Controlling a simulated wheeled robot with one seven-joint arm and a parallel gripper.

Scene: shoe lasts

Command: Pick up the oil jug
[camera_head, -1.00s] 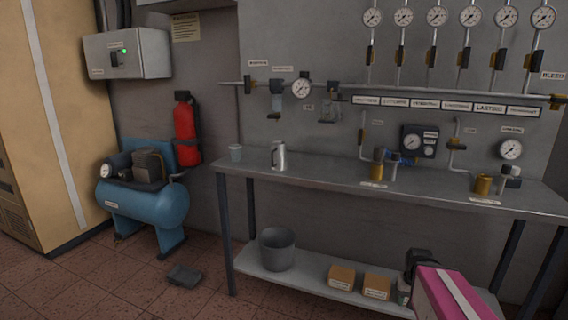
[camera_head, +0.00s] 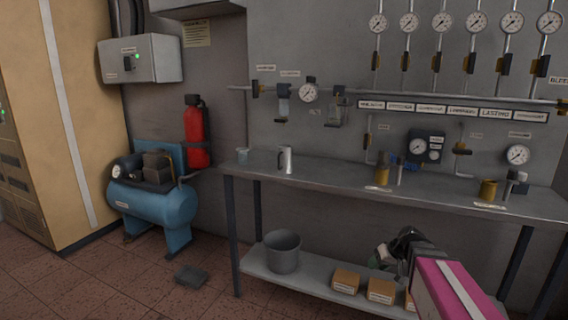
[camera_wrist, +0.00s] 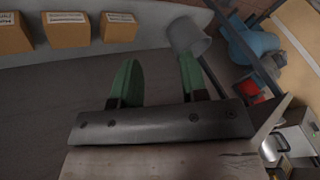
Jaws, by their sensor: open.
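A metallic jug with a handle (camera_head: 286,160), which looks like the oil jug, stands upright on the bench top (camera_head: 335,172) toward its left end. My gripper (camera_head: 382,256) is low in front of the bench, to the right of the jug and apart from it. In the wrist view its two green fingers (camera_wrist: 158,70) are spread with nothing between them.
Brass-coloured fittings (camera_head: 382,176) stand farther right. The lower shelf (camera_head: 312,283) holds a grey bucket (camera_head: 282,252) and cardboard boxes (camera_head: 345,281). A blue compressor (camera_head: 155,205) stands left on the floor.

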